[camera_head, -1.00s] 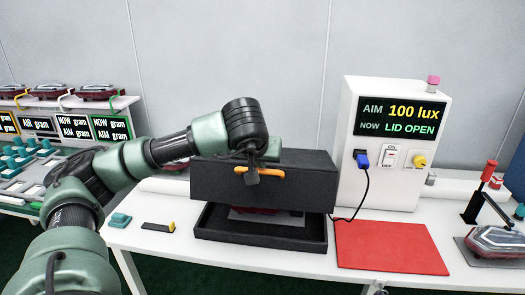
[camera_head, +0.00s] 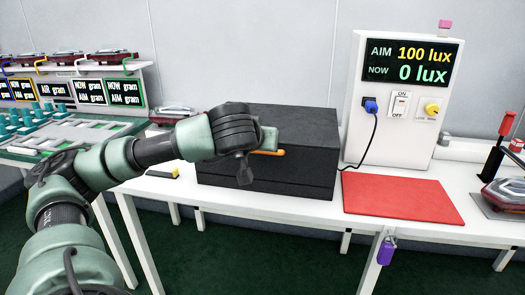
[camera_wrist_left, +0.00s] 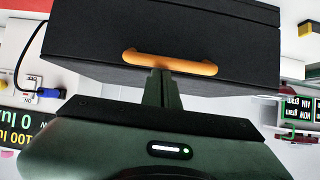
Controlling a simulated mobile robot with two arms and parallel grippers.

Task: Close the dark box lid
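The dark box (camera_head: 300,160) stands on the white table. Its lid is down, and the front looks like one closed black block. An orange bar handle (camera_head: 268,152) is on the front; it also shows in the wrist view (camera_wrist_left: 198,67). My left gripper (camera_wrist_left: 162,82) is at this handle, its narrow fingers close together and their tips at the handle's middle. The handle is not seen between them. In the head view the left wrist hides part of the box's left front. The inside of the box is hidden. My right gripper is not in view.
A red mat (camera_head: 400,202) lies clear to the right. A lamp and red-handled clamp stand far right.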

